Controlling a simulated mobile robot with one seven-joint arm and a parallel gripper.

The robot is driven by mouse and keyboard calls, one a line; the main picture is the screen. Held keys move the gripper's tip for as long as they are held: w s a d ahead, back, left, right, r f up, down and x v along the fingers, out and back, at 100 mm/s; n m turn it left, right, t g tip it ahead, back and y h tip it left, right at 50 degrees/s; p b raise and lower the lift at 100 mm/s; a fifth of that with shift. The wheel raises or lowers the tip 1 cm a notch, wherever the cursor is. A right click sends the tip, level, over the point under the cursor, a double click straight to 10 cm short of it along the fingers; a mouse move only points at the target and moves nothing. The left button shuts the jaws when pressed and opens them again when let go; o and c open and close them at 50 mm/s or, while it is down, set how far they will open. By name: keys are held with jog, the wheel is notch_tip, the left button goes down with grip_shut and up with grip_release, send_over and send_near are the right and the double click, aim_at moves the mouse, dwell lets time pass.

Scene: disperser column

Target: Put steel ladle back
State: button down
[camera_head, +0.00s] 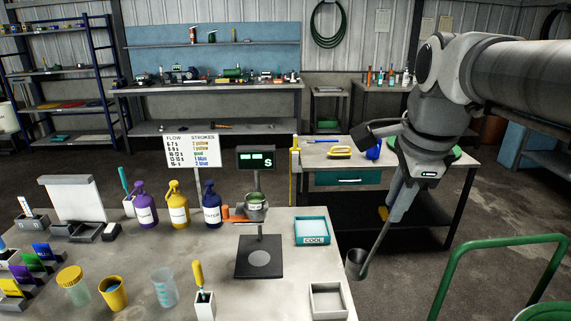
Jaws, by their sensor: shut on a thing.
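The steel ladle (356,264) hangs from my gripper (400,196) at the right, its long thin handle tilted and its cup lowest, at the left. My gripper is shut on the upper end of the handle; its fingertips are small and dark here. The cup appears just beyond the right edge of the grey table (215,262). Whether liquid is in the cup, I cannot tell. A small open grey square tray (328,301) sits at the table's front right corner, empty. Which place belongs to the ladle is not clear from this view.
A teal COOL tray (312,231) lies near the table's right edge. Left of it are a stand with a display (256,159) and a small cup, and purple, yellow and blue bottles. A yellow-handled tool (198,275) stands in front. A green rail (500,252) is at the right.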

jog(key=w+a+f, duration=0.5)
jog(key=w+f, duration=0.4)
jog(key=f, duration=0.1)
jog(key=shift+a+f, duration=0.15)
jog(key=shift+a, duration=0.1)
jog(key=shift+w+f, duration=0.1)
jog(key=shift+f+b, duration=0.3)
jog(key=shift+f, duration=0.1)
jog(key=c, duration=0.7)
grip_release()
